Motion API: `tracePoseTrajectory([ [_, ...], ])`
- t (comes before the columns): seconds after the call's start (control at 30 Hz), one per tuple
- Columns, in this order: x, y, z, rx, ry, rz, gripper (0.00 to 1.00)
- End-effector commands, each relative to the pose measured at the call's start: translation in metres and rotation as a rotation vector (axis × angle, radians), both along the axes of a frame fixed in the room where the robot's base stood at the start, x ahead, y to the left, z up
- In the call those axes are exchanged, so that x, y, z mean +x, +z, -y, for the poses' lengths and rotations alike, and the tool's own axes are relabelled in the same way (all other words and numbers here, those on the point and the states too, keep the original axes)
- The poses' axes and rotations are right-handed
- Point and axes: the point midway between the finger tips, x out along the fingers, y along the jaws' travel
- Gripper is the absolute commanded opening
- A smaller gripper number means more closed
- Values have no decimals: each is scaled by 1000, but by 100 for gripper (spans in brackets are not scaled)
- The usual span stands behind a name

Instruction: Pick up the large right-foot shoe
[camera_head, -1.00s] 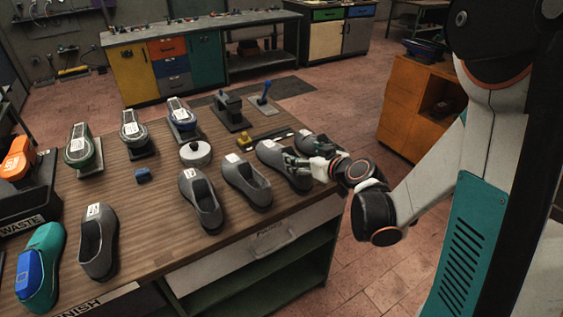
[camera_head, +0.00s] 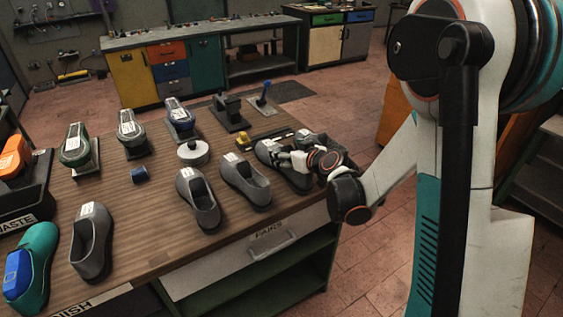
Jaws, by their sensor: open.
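Several grey shoes with white labels stand on the wooden bench. The labels are too small to read, so I cannot tell which is the large right-foot shoe. My gripper (camera_head: 281,156) is open over the grey shoe (camera_head: 268,152) near the right end, and it hides that shoe's opening. I cannot tell if the fingers touch it. Another grey shoe (camera_head: 325,145) stands just behind my gripper, partly hidden. Two more grey shoes (camera_head: 245,182) and (camera_head: 199,198) stand to the left, and one (camera_head: 91,242) stands at the front left.
Shoe lasts (camera_head: 76,146) on stands line the back of the wooden bench (camera_head: 150,215). A white round tin (camera_head: 193,153), a blue cylinder (camera_head: 139,174) and a yellow block (camera_head: 243,140) lie between. A teal shoe (camera_head: 37,260) and waste bin (camera_head: 22,195) are at left.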

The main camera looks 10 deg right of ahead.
Motion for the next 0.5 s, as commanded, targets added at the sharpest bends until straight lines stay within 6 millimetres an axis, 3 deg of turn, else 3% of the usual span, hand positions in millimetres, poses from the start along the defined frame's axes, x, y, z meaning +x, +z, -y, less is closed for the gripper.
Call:
tracePoseTrajectory([
  [0.07,0,1,0,0,0,0,80],
  [0.4,0,1,0,0,0,0,5],
  [0.43,0,1,0,0,0,0,0],
  [0.5,0,1,0,1,0,1,0],
])
